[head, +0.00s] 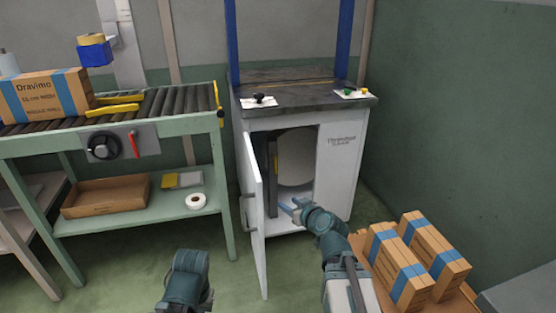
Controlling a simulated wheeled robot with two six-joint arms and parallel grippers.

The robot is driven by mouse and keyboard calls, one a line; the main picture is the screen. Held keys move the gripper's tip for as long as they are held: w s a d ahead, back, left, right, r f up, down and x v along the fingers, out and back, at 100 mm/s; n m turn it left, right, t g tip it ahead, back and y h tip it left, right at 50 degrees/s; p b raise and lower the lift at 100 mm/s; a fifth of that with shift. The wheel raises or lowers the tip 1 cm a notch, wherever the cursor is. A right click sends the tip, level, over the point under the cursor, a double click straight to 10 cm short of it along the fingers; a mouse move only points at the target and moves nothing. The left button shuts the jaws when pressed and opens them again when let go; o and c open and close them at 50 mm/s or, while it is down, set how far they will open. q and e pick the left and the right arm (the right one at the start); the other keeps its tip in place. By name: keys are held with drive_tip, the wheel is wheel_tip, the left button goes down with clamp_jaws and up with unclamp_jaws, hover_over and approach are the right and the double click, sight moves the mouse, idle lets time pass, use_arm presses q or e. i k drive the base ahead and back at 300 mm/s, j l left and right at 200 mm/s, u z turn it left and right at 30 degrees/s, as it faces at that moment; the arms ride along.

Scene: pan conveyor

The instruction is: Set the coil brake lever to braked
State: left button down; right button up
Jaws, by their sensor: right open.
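The white cabinet (338,160) stands at centre with its door (254,210) swung open toward me. Inside is a large pale round coil face (296,157). A dark upright bar with a yellowish patch (273,165) stands at its left; I cannot tell whether this is the coil brake lever or how it is set. My right gripper (290,207) is open at the lower part of the cabinet opening, below the coil. Its fingertips are small and partly lost in shadow. Of my left arm only a teal link (187,276) shows at the bottom; its gripper is not visible.
The open door's edge is close to the left of my right gripper. A green roller conveyor (175,101) with a handwheel (103,147) and red lever (133,144) stands left. Several blue-banded cartons (400,268) lie at lower right. The cabinet top carries a black knob (262,98) and a button panel (352,93).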

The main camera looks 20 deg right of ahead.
sight(273, 154)
drive_tip(key=i+l, duration=0.4)
drive_tip(key=i, duration=0.25)
drive_tip(key=i+j, duration=0.2)
drive_tip(key=j, duration=0.2)
